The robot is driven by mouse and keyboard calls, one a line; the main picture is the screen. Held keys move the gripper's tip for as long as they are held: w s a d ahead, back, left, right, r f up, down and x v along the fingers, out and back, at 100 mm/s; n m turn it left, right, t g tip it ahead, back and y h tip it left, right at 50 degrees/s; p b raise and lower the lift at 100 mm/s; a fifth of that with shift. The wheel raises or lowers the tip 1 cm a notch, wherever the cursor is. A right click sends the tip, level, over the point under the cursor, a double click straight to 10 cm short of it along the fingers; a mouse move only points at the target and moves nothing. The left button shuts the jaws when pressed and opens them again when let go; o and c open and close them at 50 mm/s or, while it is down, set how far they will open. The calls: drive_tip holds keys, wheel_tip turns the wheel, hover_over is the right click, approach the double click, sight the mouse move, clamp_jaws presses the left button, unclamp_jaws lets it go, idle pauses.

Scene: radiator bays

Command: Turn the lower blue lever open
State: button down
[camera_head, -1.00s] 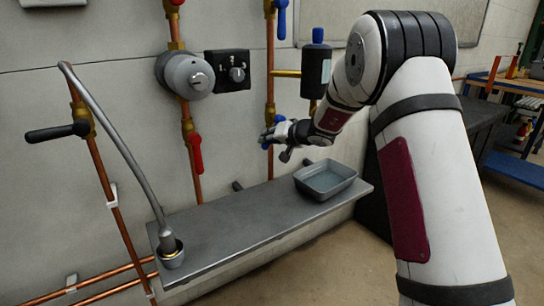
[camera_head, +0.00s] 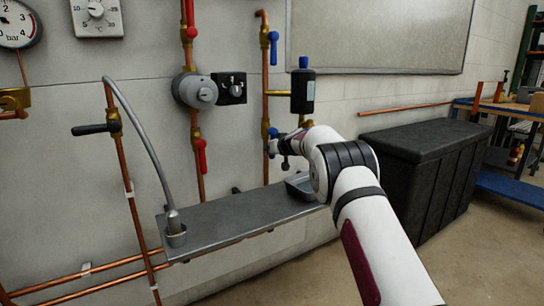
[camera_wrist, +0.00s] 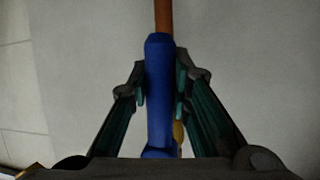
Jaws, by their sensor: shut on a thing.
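The lower blue lever (camera_wrist: 158,90) stands between the two fingers in the wrist view, its long side roughly in line with the copper pipe (camera_wrist: 163,16) beyond it. My gripper (camera_wrist: 160,88) is shut on it, one finger on each side. In the head view, the lower blue lever (camera_head: 272,132) shows only as a small patch on the right copper pipe, and my gripper (camera_head: 273,147) and wrist partly hide it. Its exact angle there is hard to tell.
An upper blue lever (camera_head: 274,48) sits higher on the same pipe, and a dark bottle-like unit (camera_head: 303,92) to its right. A red lever (camera_head: 201,156) is on the pipe to the left. A metal shelf (camera_head: 225,220) is below; a black chest (camera_head: 425,180) stands right.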

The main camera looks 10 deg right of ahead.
drive_tip(key=shift+d+f+b, duration=0.1)
drive_tip(key=shift+d+b, duration=0.1)
drive_tip(key=shift+b, duration=0.2)
drive_tip(key=shift+d, duration=0.1)
drive_tip(key=c, duration=1.4)
unclamp_jaws()
drive_tip(key=shift+c, duration=0.2)
drive_tip(key=v, duration=1.2)
